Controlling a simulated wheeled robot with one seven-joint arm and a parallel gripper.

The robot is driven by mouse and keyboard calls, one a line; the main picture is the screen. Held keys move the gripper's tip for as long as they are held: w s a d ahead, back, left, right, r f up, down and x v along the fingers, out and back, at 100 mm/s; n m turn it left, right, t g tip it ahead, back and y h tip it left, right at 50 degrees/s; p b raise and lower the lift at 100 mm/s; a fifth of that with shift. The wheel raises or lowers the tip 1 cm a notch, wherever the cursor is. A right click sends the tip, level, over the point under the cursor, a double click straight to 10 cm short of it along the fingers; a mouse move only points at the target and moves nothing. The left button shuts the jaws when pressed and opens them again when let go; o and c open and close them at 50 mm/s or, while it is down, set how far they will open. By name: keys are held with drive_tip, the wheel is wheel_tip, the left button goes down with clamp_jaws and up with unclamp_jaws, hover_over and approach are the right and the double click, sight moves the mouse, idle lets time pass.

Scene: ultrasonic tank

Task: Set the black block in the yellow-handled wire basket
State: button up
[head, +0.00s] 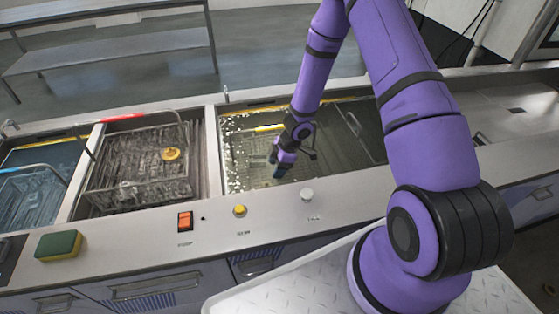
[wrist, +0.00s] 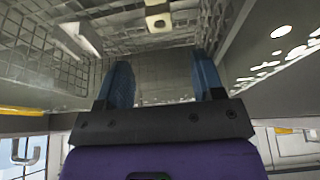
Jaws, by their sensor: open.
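The wire basket with the yellow handle (head: 268,128) sits in the wet tank right of centre in the head view. Its wire mesh wall (wrist: 50,62) shows in the wrist view, with a yellow bar (wrist: 22,111) at the left edge. My gripper (head: 279,171) reaches down into this tank. Its two blue fingers (wrist: 161,82) are apart with nothing visible between them. A pale block with a dark hole (wrist: 158,19) lies beyond the fingertips, and another pale piece (wrist: 84,38) lies to the left. I cannot make out a black block in either view.
A red-handled basket (head: 110,117) holding a yellow round piece (head: 171,154) stands in the tank to the left. A blue-water tank (head: 30,185) is farther left. The front counter carries a sponge (head: 59,245), an orange switch (head: 184,221) and knobs. Tank walls are close around my gripper.

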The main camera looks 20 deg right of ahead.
drive_tip(key=shift+v, duration=1.5)
idle(0.5)
